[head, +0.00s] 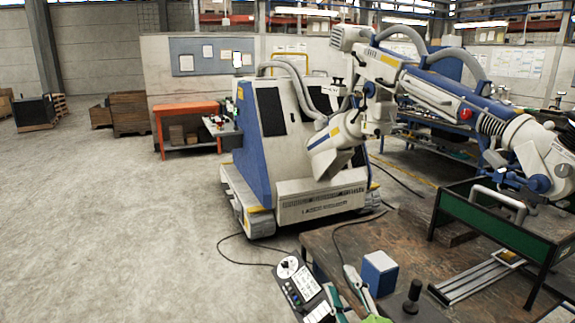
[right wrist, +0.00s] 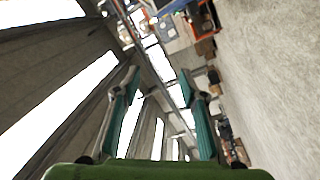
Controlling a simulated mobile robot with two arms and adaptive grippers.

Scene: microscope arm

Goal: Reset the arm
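The large white-and-blue microscope arm (head: 462,102) reaches from its tracked base unit (head: 262,150) across to the right. Its head end hangs low over the right side, near a green-framed rack. A white cylindrical part (head: 335,140) hangs in front of the base unit. My right gripper (head: 341,280) shows at the bottom of the head view, beside a small control panel (head: 300,285) with a round dial and buttons. In the right wrist view its two teal fingers (right wrist: 159,80) stand apart with nothing between them. I cannot tell whether it touches the panel. My left gripper is not in view.
A dark workbench (head: 335,240) fills the lower right. It carries a blue-and-white box (head: 379,272), a black joystick-like knob (head: 412,297) and a green-framed rack (head: 500,225). An orange table (head: 188,108) stands at the back. The concrete floor at left is clear, with a cable.

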